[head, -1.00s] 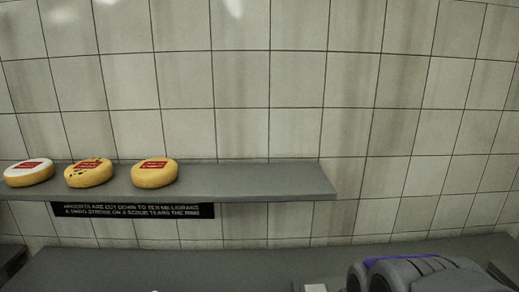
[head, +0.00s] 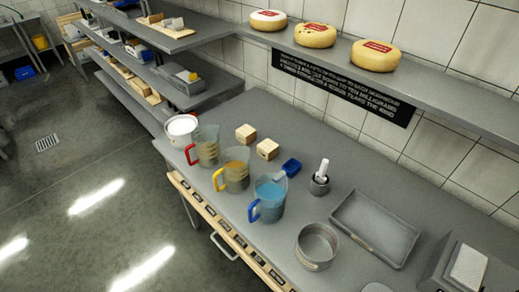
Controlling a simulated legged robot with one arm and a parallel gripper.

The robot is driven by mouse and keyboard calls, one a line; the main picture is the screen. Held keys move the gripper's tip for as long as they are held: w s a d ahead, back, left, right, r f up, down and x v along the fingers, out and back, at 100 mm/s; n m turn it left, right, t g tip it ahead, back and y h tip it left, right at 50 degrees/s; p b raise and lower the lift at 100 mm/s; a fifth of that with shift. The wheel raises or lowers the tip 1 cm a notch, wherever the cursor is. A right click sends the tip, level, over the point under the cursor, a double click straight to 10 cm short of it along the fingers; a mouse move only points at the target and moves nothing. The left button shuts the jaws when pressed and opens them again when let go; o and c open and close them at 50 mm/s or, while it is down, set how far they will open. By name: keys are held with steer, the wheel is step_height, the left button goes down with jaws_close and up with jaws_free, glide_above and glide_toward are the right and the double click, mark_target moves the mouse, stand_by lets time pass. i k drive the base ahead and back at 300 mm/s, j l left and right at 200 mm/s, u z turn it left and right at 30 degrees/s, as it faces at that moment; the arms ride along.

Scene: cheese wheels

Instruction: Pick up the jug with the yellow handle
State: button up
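The jug with the yellow handle (head: 236,172) stands upright on the grey counter in the head view. It is clear, with a brownish-yellow content, and its handle points left. It stands between a similar jug with a red handle (head: 206,147), behind it to the left, and a jug with a blue handle and blue content (head: 270,195), in front to the right. My gripper is not in view.
The grey counter (head: 300,180) also bears a white tub (head: 181,129), two wooden blocks (head: 246,133), a small blue scoop (head: 291,167), a metal pot (head: 317,245) and a shallow grey tray (head: 375,228). Cheese wheels (head: 315,35) sit on the wall shelf above. Open floor (head: 90,190) lies left.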

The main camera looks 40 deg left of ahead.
mark_target(235, 161)
steer(key=u, duration=2)
steer(key=z, duration=0.5)
steer(key=k+l+z, duration=0.1)
steer(key=z, duration=0.9)
steer(key=k+l+z, duration=0.1)
steer(key=z, duration=0.4)
steer(key=u, duration=1.95)
steer(key=i+j+z, duration=0.1)
steer(key=j+z, duration=0.25)
steer(key=i+j+z, duration=0.1)
steer(key=z, duration=0.25)
steer(key=j+z, duration=0.35)
